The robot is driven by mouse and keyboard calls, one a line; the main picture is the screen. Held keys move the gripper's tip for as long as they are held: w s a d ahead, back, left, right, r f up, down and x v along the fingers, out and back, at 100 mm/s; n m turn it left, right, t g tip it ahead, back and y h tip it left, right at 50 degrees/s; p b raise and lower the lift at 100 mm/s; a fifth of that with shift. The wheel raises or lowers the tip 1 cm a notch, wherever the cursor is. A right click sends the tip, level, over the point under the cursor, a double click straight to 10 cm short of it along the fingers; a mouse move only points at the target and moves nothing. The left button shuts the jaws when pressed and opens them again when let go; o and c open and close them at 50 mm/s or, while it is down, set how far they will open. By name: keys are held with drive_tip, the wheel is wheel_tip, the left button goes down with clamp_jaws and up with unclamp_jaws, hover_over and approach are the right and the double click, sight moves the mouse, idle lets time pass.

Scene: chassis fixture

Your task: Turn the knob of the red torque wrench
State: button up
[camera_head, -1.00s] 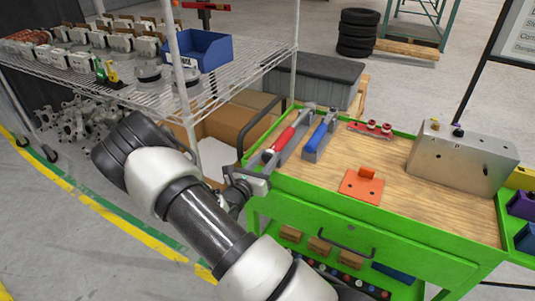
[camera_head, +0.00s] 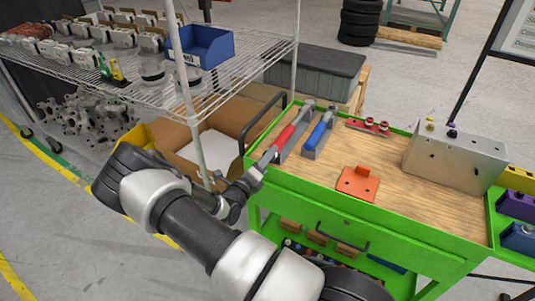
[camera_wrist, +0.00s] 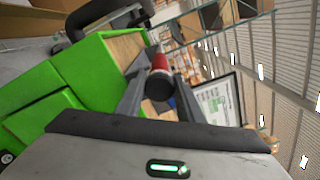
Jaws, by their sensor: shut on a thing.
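The red torque wrench (camera_head: 286,138) lies in a grey holder at the left end of the green cart's wooden top, its handle end toward me. My gripper (camera_head: 264,162) is at that handle end, over the cart's left edge. In the wrist view, the wrench's red handle (camera_wrist: 159,63) ends in a dark round knob (camera_wrist: 159,86). The fingers of my gripper (camera_wrist: 160,92) lie on either side of this knob and are shut on it. The finger contact is partly hidden in the head view.
A blue torque wrench (camera_head: 319,134) lies just right of the red one. An orange bracket (camera_head: 357,184), a red part (camera_head: 368,126) and a metal box (camera_head: 455,160) are also on the cart (camera_head: 330,208). A wire shelf (camera_head: 140,95) stands at the left.

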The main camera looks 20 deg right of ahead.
drive_tip(key=shift+n, duration=0.6)
drive_tip(key=shift+f, duration=0.1)
drive_tip(key=o, duration=1.1)
drive_tip(key=shift+a, duration=0.1)
drive_tip(key=shift+s, duration=0.1)
